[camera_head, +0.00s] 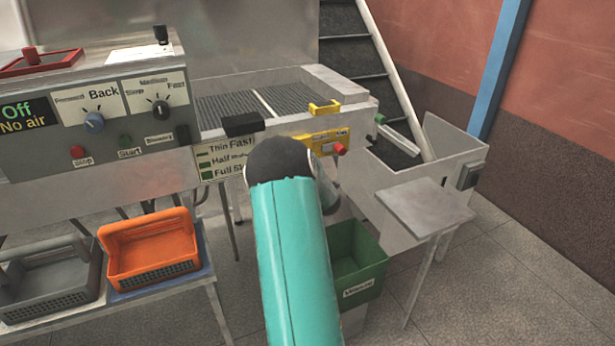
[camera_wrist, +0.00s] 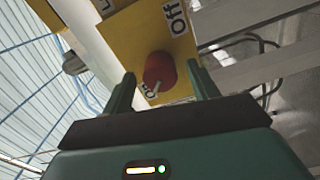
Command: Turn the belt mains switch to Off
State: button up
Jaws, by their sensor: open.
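The belt mains switch is a red knob (camera_wrist: 160,68) on a yellow plate (camera_wrist: 128,40) in the wrist view. Its white pointer aims at the "On" label (camera_wrist: 150,91), while the "Off" label (camera_wrist: 175,17) is at the opposite side of the knob. My gripper (camera_wrist: 160,72) is open, with one green finger on each side of the knob. I cannot tell whether the fingers touch it. In the head view a red knob (camera_head: 339,149) shows on the yellow box (camera_head: 318,141) at the conveyor's front; my gripper is hidden behind my teal arm there.
A control panel (camera_head: 60,125) with knobs and buttons stands at the left. Orange (camera_head: 150,247) and grey (camera_head: 45,285) baskets sit on a low bench. A green bin (camera_head: 357,262) is beneath the conveyor, beside a small grey table (camera_head: 425,205). The floor at the right is clear.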

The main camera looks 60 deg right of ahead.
jog(key=v, duration=1.1)
jog(key=shift+s+a, duration=0.2)
jog(key=shift+s, duration=0.15)
